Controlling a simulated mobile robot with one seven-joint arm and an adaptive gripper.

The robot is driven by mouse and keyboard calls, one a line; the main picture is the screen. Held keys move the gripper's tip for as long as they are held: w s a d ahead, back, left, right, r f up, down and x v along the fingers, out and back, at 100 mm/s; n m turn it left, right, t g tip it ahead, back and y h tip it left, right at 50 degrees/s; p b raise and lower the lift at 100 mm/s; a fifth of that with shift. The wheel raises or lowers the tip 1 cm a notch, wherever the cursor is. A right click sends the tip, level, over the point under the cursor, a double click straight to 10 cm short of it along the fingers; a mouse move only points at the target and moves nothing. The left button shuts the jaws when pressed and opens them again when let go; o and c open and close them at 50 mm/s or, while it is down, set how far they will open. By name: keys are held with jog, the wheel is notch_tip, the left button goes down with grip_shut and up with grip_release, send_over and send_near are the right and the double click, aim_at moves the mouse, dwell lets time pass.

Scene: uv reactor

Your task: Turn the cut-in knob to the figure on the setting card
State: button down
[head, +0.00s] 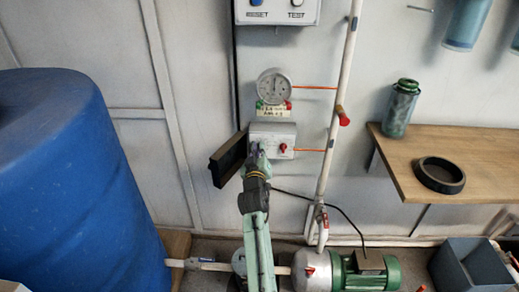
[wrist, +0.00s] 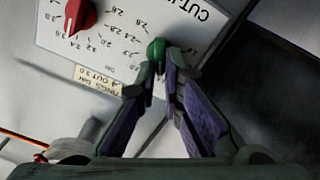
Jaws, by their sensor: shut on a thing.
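The control box (head: 286,131) is a pale panel on the wall. Its face shows in the wrist view (wrist: 125,15), turned over, with printed figures and part of a "CUT-" heading. A green knob (wrist: 156,48) on it is between the tips of my gripper (wrist: 162,72), whose purple-padded fingers are shut on it. A red knob (wrist: 80,14) is apart from the fingers and also shows in the head view (head: 283,148). A cream card (head: 273,112) hangs under the gauge; its writing is too small to read surely. My gripper (head: 257,150) covers the green knob there.
A round gauge (head: 274,87) is above the box. A dark open door or flap (head: 228,160) juts out left of my gripper. A vertical pipe (head: 337,110) with a red handle stands to the right. A blue barrel (head: 75,185) fills the left; a wooden shelf (head: 440,165) is at right.

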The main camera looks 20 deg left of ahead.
jog(key=n, duration=0.2)
jog(key=n+p, duration=0.1)
jog(key=n, duration=0.3)
jog(key=shift+a+f, duration=0.25)
dwell(0.3)
jog(key=c, duration=1.7)
grip_release()
jog(key=shift+s, duration=0.15)
jog(key=v, duration=1.2)
